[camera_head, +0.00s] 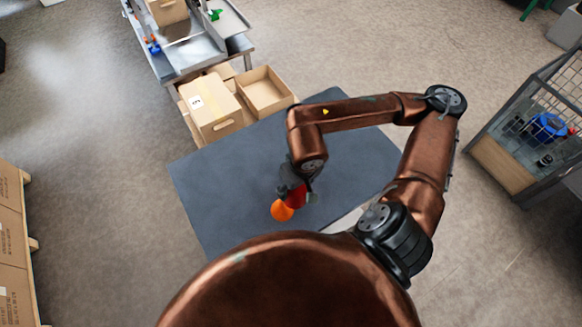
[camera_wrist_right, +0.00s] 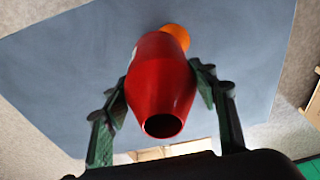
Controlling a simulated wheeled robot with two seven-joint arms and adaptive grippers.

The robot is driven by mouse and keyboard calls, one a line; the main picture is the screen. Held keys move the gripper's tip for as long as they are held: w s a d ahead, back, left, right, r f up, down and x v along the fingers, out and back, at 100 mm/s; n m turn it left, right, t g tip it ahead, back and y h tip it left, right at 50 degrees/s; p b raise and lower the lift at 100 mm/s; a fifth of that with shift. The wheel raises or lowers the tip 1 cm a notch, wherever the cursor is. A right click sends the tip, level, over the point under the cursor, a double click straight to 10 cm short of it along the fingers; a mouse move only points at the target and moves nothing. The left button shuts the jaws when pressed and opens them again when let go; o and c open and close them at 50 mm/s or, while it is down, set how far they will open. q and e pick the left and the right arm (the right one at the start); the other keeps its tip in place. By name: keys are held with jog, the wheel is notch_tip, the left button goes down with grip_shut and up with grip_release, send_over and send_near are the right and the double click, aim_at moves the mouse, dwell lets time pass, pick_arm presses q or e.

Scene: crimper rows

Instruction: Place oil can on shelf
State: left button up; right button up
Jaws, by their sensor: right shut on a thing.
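A red oil can (camera_wrist_right: 160,85) with an orange end is between the two fingers of my right gripper (camera_wrist_right: 165,88) in the right wrist view. The fingers press on its sides, and its dark round opening faces the camera. In the head view the same can (camera_head: 296,196) shows red and orange over the dark table, below my right gripper (camera_head: 300,185). My right gripper is shut on it. I cannot tell whether the can touches the table. My left gripper is not in view. No shelf is clearly identifiable; a wire-sided rack (camera_head: 500,165) stands at the right.
The dark grey table (camera_head: 215,195) is otherwise bare. Cardboard boxes (camera_head: 212,108) and an open carton (camera_head: 266,90) sit beyond its far edge. A metal bench (camera_head: 195,50) stands behind them. The rack at right holds a blue item (camera_head: 548,126). Stacked boxes (camera_head: 12,240) are at far left.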

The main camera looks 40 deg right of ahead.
jog(key=shift+s+d+f, duration=0.1)
jog(key=shift+s+d, duration=0.15)
jog(key=shift+s, duration=0.3)
jog(key=shift+s+d, duration=0.1)
jog(key=shift+d, duration=0.05)
jog(key=w+d+f, duration=0.2)
jog(key=w+f, duration=0.2)
jog(key=w+d+f+p, duration=0.1)
jog(key=w+d+f, duration=0.1)
jog(key=w+f, duration=0.2)
jog(key=w+d+f+p, duration=0.1)
jog(key=w+d+f, duration=0.1)
jog(key=w+f, duration=0.2)
jog(key=shift+d+f, duration=0.3)
jog(key=shift+f, duration=0.25)
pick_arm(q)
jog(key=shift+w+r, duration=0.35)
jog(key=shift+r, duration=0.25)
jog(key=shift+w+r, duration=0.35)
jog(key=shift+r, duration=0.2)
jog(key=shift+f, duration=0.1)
